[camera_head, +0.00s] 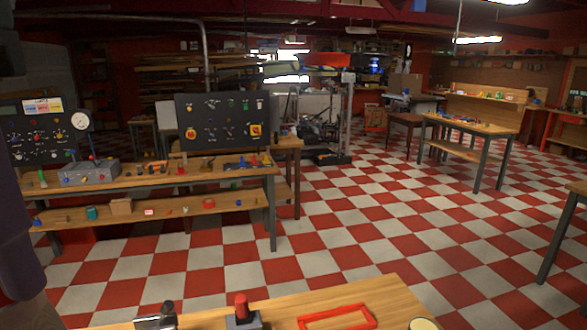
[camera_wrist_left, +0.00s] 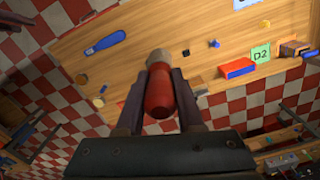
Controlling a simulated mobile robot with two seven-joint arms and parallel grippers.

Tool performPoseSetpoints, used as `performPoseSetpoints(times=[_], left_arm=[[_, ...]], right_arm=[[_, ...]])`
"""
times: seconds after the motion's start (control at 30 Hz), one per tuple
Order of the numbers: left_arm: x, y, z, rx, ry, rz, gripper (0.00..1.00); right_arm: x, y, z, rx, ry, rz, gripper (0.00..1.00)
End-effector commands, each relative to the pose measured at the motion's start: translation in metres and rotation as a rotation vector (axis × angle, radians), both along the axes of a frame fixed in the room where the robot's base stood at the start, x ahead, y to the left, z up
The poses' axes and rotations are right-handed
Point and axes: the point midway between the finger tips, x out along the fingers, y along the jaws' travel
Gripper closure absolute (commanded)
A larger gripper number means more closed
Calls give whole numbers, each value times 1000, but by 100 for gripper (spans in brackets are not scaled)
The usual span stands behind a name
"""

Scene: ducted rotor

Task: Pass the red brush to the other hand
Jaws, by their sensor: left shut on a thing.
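The red brush (camera_wrist_left: 158,95) shows in the left wrist view as a rounded red body with a pale grey-tan end pointing away from the wrist. My left gripper (camera_wrist_left: 161,76) is shut on it, with one dark finger along each side. The brush is held above a wooden table top (camera_wrist_left: 140,30), apart from it as far as I can tell. I cannot make out the held brush or the left gripper in the head view. My right gripper is in neither view.
On the table below are a blue paddle-shaped thing (camera_wrist_left: 105,42), a red and blue block (camera_wrist_left: 237,68) and a green D2 card (camera_wrist_left: 261,54). A red frame (camera_head: 372,322) lies on the near table in the head view.

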Motion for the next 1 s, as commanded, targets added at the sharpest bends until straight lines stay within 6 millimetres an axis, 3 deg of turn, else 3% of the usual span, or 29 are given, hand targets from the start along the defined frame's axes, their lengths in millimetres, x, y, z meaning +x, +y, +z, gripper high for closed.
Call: performPoseSetpoints(times=[0.03,0.1,0.3,0.4,0.77,1.0], left_arm=[[-3,0,35,0,1,0,100],[-6,1,57,0,-1,2,100],[-14,2,105,1,-8,9,100],[-16,3,119,1,-12,12,100],[-17,1,126,2,-16,6,100],[-7,-37,132,-2,-16,-114,100]], right_arm=[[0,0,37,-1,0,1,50],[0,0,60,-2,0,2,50],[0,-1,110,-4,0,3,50],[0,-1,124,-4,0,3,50],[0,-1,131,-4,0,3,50],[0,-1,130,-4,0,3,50]])
